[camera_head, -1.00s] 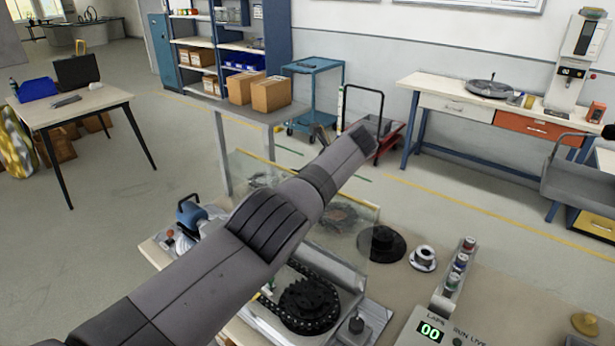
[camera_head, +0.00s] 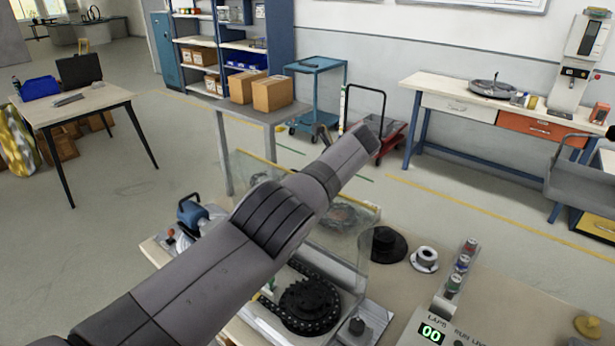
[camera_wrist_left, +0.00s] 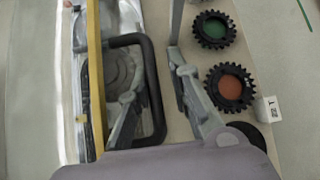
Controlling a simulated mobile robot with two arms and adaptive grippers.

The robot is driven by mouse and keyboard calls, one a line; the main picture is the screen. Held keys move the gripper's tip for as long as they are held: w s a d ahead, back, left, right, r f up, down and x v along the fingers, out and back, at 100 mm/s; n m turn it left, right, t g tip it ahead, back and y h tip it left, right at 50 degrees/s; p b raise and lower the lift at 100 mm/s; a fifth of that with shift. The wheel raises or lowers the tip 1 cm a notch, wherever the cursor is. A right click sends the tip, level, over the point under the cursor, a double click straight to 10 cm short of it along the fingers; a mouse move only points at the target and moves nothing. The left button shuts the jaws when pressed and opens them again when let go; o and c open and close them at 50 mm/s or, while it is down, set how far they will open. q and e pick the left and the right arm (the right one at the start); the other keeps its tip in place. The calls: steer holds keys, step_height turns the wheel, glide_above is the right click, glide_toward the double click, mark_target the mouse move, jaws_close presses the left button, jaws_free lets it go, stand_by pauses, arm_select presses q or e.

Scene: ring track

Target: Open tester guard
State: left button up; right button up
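The tester guard (camera_head: 352,250) is a clear cover with a yellow top edge, standing over a black chain and sprocket (camera_head: 308,306) on the bench. My left arm crosses in front and hides much of it. In the left wrist view a black loop handle (camera_wrist_left: 155,118) stands beside the yellow edge (camera_wrist_left: 95,75). My left gripper (camera_wrist_left: 155,84) is open, one finger over the inside of the loop and one outside, with the handle's outer bar between them. I cannot tell whether either finger touches it. In the head view my left gripper is mostly hidden. My right gripper is not in view.
Green-centred (camera_wrist_left: 213,30) and orange-centred (camera_wrist_left: 230,88) gears and a white block (camera_wrist_left: 268,108) lie beside the handle. A blue-handled tool (camera_head: 192,212), a black disc (camera_head: 387,244), a white spool (camera_head: 425,259) and a lap counter (camera_head: 432,332) share the bench.

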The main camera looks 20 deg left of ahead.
arm_select(q)
steer(key=shift+r, duration=0.1)
steer(key=v, duration=1.1)
steer(key=shift+s+d+r, duration=0.2)
steer(key=shift+d, duration=0.15)
